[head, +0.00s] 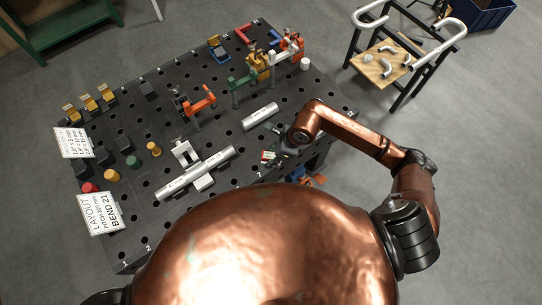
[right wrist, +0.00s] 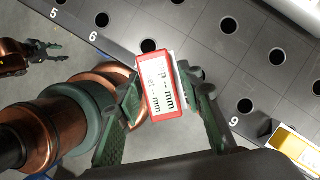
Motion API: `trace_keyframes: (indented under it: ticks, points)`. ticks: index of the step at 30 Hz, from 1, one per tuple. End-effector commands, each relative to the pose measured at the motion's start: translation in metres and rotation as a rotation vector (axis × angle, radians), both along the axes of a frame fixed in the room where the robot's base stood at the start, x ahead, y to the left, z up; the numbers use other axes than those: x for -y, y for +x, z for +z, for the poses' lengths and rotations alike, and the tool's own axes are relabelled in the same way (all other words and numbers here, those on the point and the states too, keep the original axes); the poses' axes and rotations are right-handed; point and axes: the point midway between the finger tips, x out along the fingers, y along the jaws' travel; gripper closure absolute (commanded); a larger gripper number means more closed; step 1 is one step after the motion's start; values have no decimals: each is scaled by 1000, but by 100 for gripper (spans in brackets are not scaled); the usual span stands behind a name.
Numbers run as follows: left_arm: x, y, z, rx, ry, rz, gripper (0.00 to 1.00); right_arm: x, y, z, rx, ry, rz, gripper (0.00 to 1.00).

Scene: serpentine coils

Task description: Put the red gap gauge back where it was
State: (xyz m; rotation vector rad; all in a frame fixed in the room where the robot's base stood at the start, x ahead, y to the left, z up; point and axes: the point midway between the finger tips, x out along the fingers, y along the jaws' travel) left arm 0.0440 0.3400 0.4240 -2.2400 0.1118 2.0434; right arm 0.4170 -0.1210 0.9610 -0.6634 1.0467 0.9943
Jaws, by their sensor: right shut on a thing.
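The red gap gauge (right wrist: 160,88), a red-framed block with a white face lettered in mm, is between the green-padded fingers of my right gripper (right wrist: 163,100) in the right wrist view. It appears above the perforated table near its numbered edge. In the head view the gauge (head: 268,156) is a small red and white patch at my right gripper (head: 281,152), by the table's near right edge. My left gripper (right wrist: 48,48) shows small at the left of the right wrist view, its fingers apart and empty. It is not seen in the head view.
A yellow-framed piece (right wrist: 291,143) lies at the lower right of the wrist view. On the table (head: 222,119), a long tube (head: 196,173) rests in holders and a short tube (head: 260,116) lies near my right gripper. Clamps stand at the back. Layout card (head: 101,212) is at left.

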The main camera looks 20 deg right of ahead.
Motion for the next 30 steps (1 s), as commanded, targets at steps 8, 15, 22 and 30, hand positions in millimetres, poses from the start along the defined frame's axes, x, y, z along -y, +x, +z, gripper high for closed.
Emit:
trace_keyframes:
  ticks: [8,15,22,30]
  points:
    - [0,0,3,0,0,0,60,4,19,-22,2,3,1,98]
    - [0,1,12,2,1,0,60,5,22,-47,-3,3,-2,98]
    - [0,2,14,3,1,0,60,5,24,-58,2,1,1,98]
    - [0,2,12,3,1,0,60,6,23,-60,2,0,1,60]
